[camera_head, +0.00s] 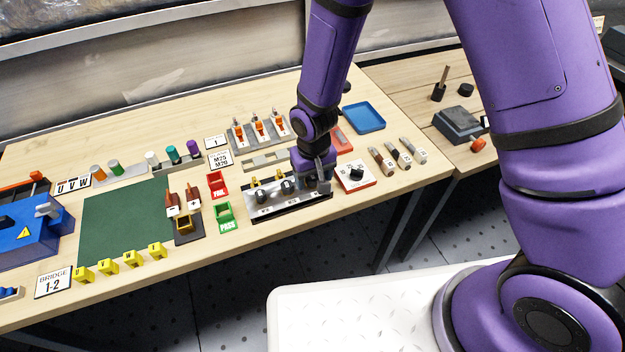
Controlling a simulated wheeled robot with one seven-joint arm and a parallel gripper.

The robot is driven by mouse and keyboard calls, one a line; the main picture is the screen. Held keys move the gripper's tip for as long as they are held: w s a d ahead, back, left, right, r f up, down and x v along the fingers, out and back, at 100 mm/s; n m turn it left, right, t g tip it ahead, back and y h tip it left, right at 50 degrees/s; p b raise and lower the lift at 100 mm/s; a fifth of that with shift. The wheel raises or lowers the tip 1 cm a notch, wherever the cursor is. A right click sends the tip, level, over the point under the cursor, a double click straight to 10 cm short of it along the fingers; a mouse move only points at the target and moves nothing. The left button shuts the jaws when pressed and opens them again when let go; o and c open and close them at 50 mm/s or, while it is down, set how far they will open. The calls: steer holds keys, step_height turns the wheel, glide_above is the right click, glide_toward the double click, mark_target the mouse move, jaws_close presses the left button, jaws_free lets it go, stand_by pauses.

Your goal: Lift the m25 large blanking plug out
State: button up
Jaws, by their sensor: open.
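A metal rack (258,213) with a dark front edge stands near the front of the wooden bench. It holds dark round-headed plugs, among them one at its left (263,196) and one in its middle (287,187). Small labels on its front are too small to read, so I cannot tell which plug is the M25 large blanking plug. My gripper (320,187) points down at the rack's right end, to the right of the middle plug. It is open. The gripper and wrist partly hide whatever sits at that end, and I cannot tell whether the fingers touch a plug.
Close behind the rack lie a grey slotted bar (266,160) and a stand with orange parts (259,130). A rotary switch block (355,176) stands close on the right. A green mat (125,222) is mostly clear.

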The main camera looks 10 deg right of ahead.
steer(key=shift+f, duration=0.2)
steer(key=c, duration=1)
steer(key=shift+r, duration=0.15)
